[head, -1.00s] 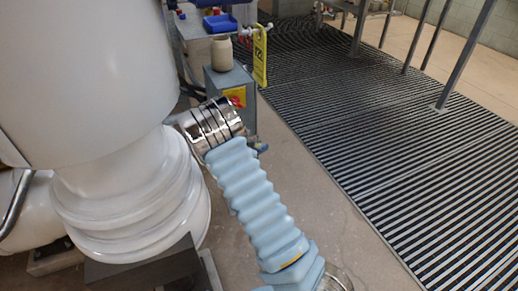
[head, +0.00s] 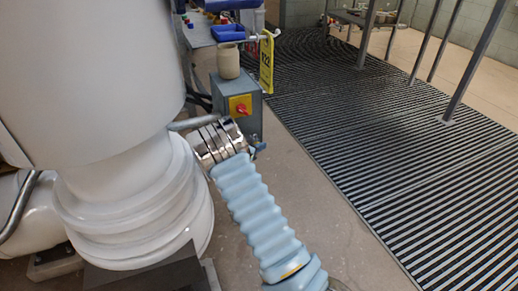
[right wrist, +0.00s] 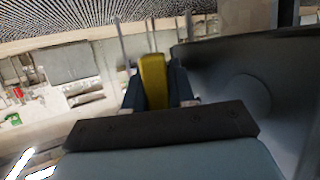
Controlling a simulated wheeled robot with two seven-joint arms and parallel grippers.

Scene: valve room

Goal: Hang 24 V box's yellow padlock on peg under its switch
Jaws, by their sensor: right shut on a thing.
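The grey box (head: 237,93) has a red switch on a yellow plate (head: 240,105) on its front. I cannot make out a peg under the switch; my right wrist covers the area below it. My right gripper (head: 260,148) is mostly hidden behind that wrist, with only a dark blue bit showing near the box's lower right. In the right wrist view, the right gripper's dark fingers are shut on a yellow body (right wrist: 153,82), which I take to be the padlock. Its shackle cannot be made out. My left gripper is not in view.
A big white vessel (head: 90,80) fills the left. A blue tray (head: 228,32) is further back. Open floor (head: 300,170) and striped grating (head: 400,120) lie right.

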